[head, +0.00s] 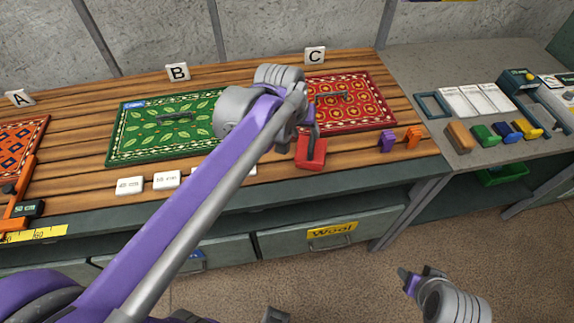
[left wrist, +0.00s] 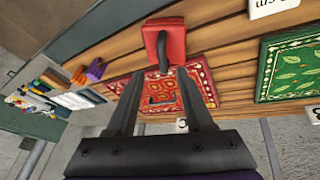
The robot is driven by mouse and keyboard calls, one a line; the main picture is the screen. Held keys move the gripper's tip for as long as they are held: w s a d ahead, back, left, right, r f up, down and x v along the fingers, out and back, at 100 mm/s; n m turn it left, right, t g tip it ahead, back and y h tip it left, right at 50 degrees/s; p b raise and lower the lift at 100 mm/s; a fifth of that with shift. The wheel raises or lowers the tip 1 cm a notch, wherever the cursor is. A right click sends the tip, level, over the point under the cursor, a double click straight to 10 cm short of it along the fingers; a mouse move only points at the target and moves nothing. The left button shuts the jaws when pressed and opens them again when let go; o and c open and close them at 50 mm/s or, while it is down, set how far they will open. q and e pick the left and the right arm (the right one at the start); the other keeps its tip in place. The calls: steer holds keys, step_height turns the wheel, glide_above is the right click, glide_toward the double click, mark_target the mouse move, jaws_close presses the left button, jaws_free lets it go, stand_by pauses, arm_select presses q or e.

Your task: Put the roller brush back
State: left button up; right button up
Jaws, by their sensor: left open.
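A red block with a dark handle (head: 311,153) lies on the wooden table in front of the red rug C; I cannot tell for sure whether it is the roller brush. In the left wrist view the same red block (left wrist: 176,42) has its dark handle in line with the gap between my fingertips. My left gripper (head: 312,124) is open at the block's far side, and its fingers (left wrist: 159,72) show apart and empty. Contact cannot be told. My right gripper (head: 420,274) is low at the right, above the floor, and its jaws are unclear.
Green rug B (head: 135,140) and red rug C (head: 372,112) lie on the table, with white cards (head: 130,185) along the front. Small purple (head: 387,141) and orange (head: 413,138) pieces stand right of the block. Coloured blocks (head: 484,135) and trays fill the grey side bench.

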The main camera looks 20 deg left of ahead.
arm_select(q)
steer(key=s+f+m, duration=0.1)
steer(key=s+f, duration=0.4)
steer(key=s, duration=0.5)
steer(key=s+a+f+m+y, duration=0.1)
steer(key=s+f, duration=0.5)
steer(key=s, duration=0.4)
steer(key=shift+a+f+t, duration=0.2)
steer(key=shift+t, duration=0.1)
